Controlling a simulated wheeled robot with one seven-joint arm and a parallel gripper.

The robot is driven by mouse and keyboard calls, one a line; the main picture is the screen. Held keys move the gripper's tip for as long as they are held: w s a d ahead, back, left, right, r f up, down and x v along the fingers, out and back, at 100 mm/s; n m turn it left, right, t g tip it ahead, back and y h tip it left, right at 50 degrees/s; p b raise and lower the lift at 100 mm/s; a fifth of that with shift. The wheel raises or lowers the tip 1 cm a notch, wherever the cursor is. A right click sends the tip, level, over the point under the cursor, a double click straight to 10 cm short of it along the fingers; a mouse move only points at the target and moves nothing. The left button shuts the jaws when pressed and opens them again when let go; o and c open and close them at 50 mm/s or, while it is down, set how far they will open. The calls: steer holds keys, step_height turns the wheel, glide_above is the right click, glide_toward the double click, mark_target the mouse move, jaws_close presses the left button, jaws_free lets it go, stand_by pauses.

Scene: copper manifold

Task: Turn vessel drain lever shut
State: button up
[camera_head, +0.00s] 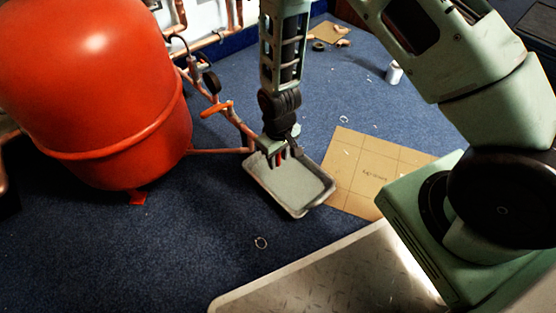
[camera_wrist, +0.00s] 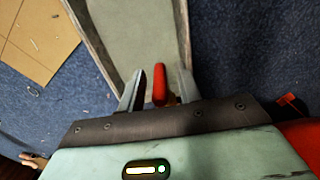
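The red drain lever (camera_wrist: 160,84) stands between the two fingers of my gripper (camera_wrist: 160,90) in the wrist view. Gaps show on both sides of it, so the fingers look open around it, not clamped. In the head view my gripper (camera_head: 282,154) points down over the near end of the copper pipe, above the tray's upper left part. A bit of red shows between its fingers there. The lever's base and valve body are mostly hidden by the gripper. The big red vessel (camera_head: 100,85) stands at the left.
A grey tray (camera_head: 297,212) lies on the blue carpet below my gripper. An orange-red lever (camera_head: 216,109) sits on the copper pipework beside the vessel. A cardboard sheet (camera_head: 362,178) lies right of the tray. A white cup (camera_head: 394,73) stands farther back.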

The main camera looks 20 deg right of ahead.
steer(key=shift+f, duration=0.1)
jaws_close()
